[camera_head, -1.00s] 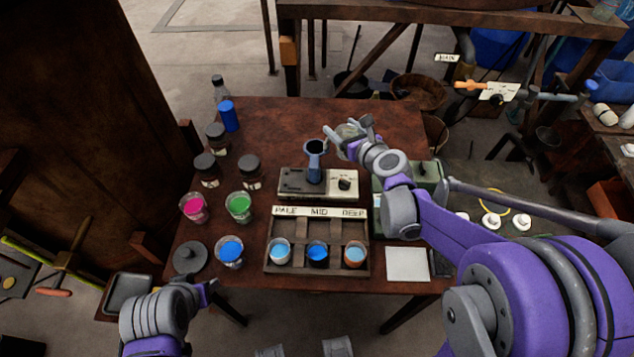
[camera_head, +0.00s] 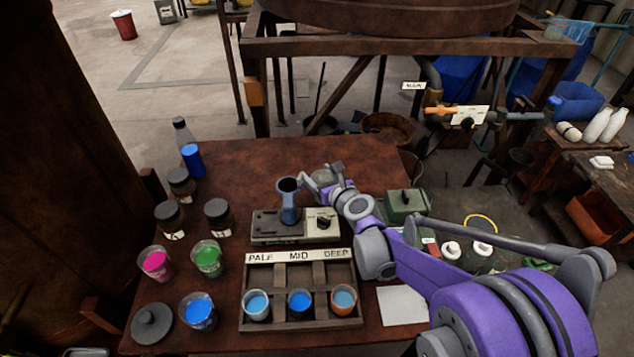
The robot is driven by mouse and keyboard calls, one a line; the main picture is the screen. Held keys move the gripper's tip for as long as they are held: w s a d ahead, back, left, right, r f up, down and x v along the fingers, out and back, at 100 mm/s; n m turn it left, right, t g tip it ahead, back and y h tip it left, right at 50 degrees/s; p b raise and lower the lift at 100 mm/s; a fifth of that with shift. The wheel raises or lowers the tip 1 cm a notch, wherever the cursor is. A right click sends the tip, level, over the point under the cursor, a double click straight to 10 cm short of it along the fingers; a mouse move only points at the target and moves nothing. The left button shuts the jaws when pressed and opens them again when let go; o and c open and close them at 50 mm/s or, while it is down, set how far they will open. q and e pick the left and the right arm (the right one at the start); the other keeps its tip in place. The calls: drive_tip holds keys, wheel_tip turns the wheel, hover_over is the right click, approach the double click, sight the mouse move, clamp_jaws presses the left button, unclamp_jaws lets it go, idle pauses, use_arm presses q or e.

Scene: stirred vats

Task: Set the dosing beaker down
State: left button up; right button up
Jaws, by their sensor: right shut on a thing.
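My right gripper (camera_head: 324,180) is shut on a small clear beaker (camera_head: 325,175), over the back right part of the brown table (camera_head: 340,153). The fingers partly hide the beaker, and I cannot tell whether its base touches the table. The beaker is just right of a blue-grey cup-topped stand (camera_head: 289,200) on a grey and white device (camera_head: 318,231). My left gripper is not in view.
A rack (camera_head: 300,275) labelled PALE, MID, DEEP holds three cups of blue liquid. Pink, green and blue cups and dark jars (camera_head: 218,217) stand at left. The table's back middle is clear.

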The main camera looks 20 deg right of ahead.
drive_tip(key=shift+f, duration=1.2)
drive_tip(key=shift+f+b, duration=0.2)
drive_tip(key=shift+b, duration=0.1)
drive_tip(key=o, duration=1.3)
